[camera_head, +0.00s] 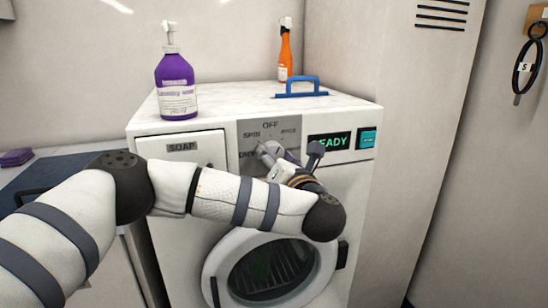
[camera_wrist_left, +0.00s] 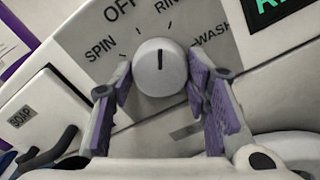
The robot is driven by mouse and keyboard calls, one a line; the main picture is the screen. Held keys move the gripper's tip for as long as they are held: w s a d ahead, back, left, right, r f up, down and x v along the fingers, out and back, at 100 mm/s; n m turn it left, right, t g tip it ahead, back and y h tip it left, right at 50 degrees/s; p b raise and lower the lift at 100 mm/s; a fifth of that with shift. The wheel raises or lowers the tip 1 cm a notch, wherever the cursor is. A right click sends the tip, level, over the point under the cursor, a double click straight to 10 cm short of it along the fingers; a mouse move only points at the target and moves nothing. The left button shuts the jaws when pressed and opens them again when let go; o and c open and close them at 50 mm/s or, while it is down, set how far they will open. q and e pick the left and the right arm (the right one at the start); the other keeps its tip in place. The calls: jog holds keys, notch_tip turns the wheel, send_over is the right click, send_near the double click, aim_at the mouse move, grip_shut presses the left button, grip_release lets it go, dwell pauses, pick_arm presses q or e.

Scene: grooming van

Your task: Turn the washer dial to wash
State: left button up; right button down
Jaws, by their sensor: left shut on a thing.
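The washer (camera_head: 345,195) stands in front of me with its round door shut. Its white dial (camera_wrist_left: 153,78) sits on a grey panel (camera_wrist_left: 80,38) marked OFF, SPIN, RINSE and WASH. The dial's dark pointer line aims between the OFF and RINSE marks, closer to RINSE. WASH (camera_wrist_left: 212,31) is further round to the right. My left gripper (camera_wrist_left: 161,69) is shut on the dial, with a purple-padded finger at either side. In the head view my left gripper (camera_head: 286,156) and wrist hide much of the dial. My right gripper is not in view.
A lit display (camera_head: 330,142) reads READY beside a teal button (camera_head: 367,138). The soap drawer (camera_head: 182,148) is at the left. A purple pump bottle (camera_head: 176,88), an orange spray bottle (camera_head: 285,55) and a blue-handled tool (camera_head: 301,94) are on the washer top.

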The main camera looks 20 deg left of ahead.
pick_arm(q)
jog(key=m, duration=0.6)
jog(key=shift+m, duration=0.3)
jog(key=m, duration=0.4)
jog(key=shift+m, duration=0.7)
jog(key=o, duration=1.2)
jog(key=shift+c, duration=0.2)
jog(key=shift+a, duration=0.1)
jog(key=shift+s, duration=0.15)
